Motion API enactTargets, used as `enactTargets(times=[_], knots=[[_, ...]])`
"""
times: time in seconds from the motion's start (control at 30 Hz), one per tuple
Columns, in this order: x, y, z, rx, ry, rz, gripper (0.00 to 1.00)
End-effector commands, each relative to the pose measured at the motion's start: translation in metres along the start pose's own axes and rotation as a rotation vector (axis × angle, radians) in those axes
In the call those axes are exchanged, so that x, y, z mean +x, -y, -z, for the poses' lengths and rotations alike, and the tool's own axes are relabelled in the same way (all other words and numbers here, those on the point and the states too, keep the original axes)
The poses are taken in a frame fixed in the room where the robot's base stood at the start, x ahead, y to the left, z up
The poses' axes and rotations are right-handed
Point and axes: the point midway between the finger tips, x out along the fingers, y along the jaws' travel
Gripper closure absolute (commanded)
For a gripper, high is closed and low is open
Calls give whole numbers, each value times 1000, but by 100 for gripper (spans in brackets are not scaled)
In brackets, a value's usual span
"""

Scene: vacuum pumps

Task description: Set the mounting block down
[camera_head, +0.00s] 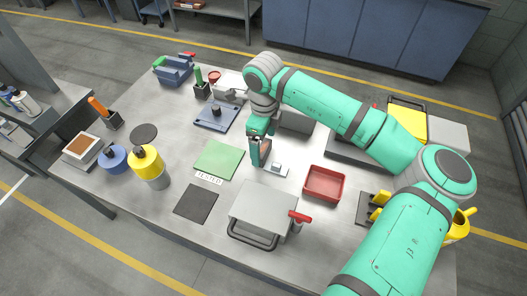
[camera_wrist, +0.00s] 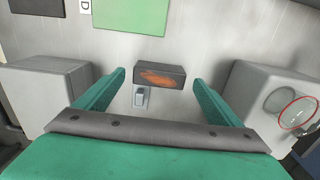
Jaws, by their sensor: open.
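A dark grey block with an orange patch on its face (camera_wrist: 160,77), probably the mounting block, shows in the wrist view just ahead of my fingertips. My gripper (camera_wrist: 158,78) is open, with a finger on each side of the block and a visible gap at both sides. In the head view my gripper (camera_head: 260,152) points down over the middle of the table, and the block is mostly hidden by the fingers. A small light plate with a raised grey part (camera_head: 276,169) lies just beside it; this part also shows in the wrist view (camera_wrist: 140,97).
A green mat (camera_head: 219,158) lies left of my gripper, and a red tray (camera_head: 324,183) lies to the right. A grey box (camera_head: 264,205) with a dark handle stands in front. A blue plate fixture (camera_head: 215,119) and a grey box (camera_head: 297,122) are behind.

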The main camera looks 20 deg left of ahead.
Motion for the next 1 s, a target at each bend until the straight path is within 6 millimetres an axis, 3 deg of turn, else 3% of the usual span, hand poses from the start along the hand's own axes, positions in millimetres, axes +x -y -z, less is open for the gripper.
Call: enactTargets(times=[0.2, 0.5, 0.7, 0.8, 1.0], knots=[[27, -1, -1, 0, 1, -2, 12], [30, -1, 0, 2, 0, 0, 12], [30, 0, 0, 3, 0, 0, 60], [30, 0, 0, 2, 1, 1, 78], [29, 0, 0, 2, 1, 1, 78]])
